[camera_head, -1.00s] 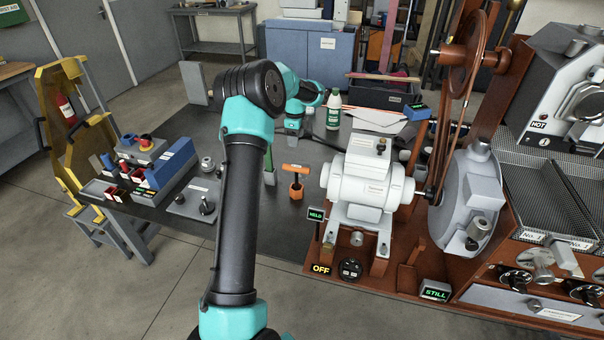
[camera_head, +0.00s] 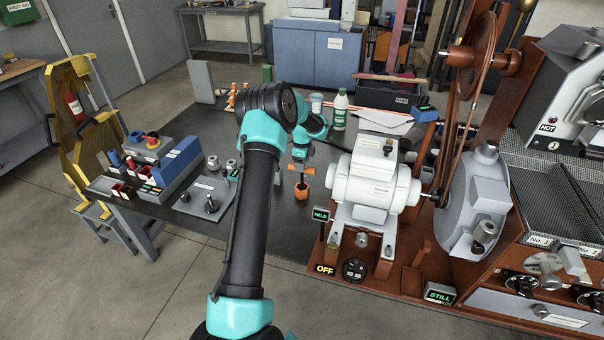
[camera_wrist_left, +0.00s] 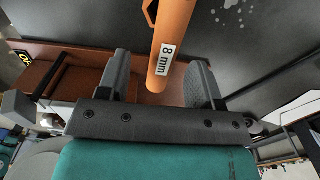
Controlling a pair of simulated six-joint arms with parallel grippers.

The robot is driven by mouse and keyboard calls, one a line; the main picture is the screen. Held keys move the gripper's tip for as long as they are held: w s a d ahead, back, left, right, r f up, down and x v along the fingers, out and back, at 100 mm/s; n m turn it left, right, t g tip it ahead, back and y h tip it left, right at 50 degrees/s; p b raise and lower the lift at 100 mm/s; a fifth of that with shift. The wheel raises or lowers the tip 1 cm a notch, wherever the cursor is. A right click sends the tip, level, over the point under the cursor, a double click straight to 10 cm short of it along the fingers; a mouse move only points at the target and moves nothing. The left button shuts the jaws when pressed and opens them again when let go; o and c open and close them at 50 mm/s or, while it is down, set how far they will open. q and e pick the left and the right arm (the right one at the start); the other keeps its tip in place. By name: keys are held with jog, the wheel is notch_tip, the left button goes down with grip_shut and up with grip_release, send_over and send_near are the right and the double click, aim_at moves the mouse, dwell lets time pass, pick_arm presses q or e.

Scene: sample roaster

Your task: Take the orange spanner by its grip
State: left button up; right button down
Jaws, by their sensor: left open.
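The orange spanner (camera_head: 309,171) shows in the head view as a short orange crossbar, with an orange piece (camera_head: 301,193) below it on the dark bench. My left gripper (camera_head: 300,168) is at the spanner and partly covers it. In the left wrist view the spanner's orange bar (camera_wrist_left: 176,30) carries a white "8 mm" label and reaches between the two grey fingers. My left gripper (camera_wrist_left: 158,72) is open there, with gaps on both sides of the bar. My right gripper is not in view.
The white motor (camera_head: 372,185) stands close to the right of the spanner. A green-labelled bottle (camera_head: 339,112) stands behind. A grey plate (camera_head: 207,197) with small parts and a blue bin unit (camera_head: 180,160) lie to the left. The bench front between plate and motor is clear.

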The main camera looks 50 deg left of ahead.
aim_at(302, 181)
pick_arm(q)
jog(key=shift+f, duration=0.1)
jog(key=shift+w+a+f, duration=0.1)
jog(key=shift+f, duration=1.15)
jog(key=shift+w+a+f, duration=0.1)
jog(key=shift+f, duration=1.15)
jog(key=shift+c, duration=0.4)
grip_shut()
